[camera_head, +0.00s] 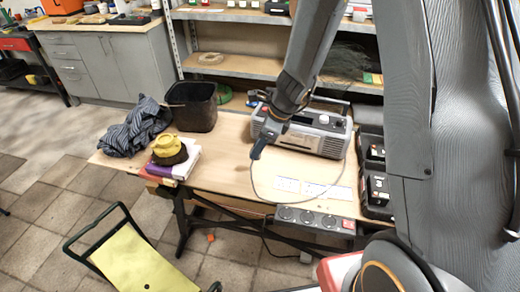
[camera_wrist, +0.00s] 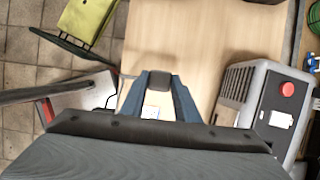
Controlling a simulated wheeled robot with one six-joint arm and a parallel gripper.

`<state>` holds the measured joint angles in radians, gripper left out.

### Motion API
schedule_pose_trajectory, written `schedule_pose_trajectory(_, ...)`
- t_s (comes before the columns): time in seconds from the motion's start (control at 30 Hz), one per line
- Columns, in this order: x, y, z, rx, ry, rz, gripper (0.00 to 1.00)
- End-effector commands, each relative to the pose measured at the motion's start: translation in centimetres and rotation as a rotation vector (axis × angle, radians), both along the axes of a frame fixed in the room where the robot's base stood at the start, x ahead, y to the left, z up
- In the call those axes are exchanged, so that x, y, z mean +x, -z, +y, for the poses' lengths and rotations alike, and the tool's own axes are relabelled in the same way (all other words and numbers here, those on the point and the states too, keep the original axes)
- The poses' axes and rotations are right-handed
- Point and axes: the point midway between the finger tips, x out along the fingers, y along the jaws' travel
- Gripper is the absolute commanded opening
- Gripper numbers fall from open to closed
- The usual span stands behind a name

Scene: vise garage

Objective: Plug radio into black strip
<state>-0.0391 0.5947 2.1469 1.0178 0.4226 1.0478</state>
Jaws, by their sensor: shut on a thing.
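The radio (camera_head: 302,134) is a grey box with a top handle and a red knob. It stands on the wooden table and also shows at the right of the wrist view (camera_wrist: 262,100). My gripper (camera_head: 257,152) is above the table in front of the radio's left end. Its fingers are shut on a small dark plug (camera_wrist: 160,82). A thin cable (camera_head: 252,180) loops from near the gripper toward the radio's right side. A dark grey power strip (camera_head: 314,219) with several round sockets and a red part at its right end lies along the table's front edge.
Flat white pieces (camera_head: 312,188) lie on the table (camera_head: 225,160) behind the strip. A black bin (camera_head: 192,106), a cloth (camera_head: 135,128) and a yellow item on books (camera_head: 168,147) are at the left. Black cases (camera_head: 375,178) flank the right. A yellow-green chair (camera_head: 130,258) stands in front.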

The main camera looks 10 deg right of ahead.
Motion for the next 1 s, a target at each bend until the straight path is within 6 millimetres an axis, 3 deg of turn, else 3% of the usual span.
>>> schedule_pose_trajectory(0.17,-0.5,1.8,-0.4,0.001,-0.372,0.003,0.09)
schedule_pose_trajectory(0.27,-1.3,3.2,-1.2,0.001,-0.71,0.003,0.09)
schedule_pose_trajectory(0.4,-2.5,5.2,-3.7,0.003,-1.196,0.005,0.09)
schedule_pose_trajectory(0.6,-3.6,7.0,-8.1,0.002,-1.714,0.003,0.09)
schedule_pose_trajectory(0.8,-3.7,7.6,-10.4,0.001,-1.935,0.0,0.09)
schedule_pose_trajectory(1.0,-3.7,7.7,-10.7,0.0,-1.959,0.001,0.09)
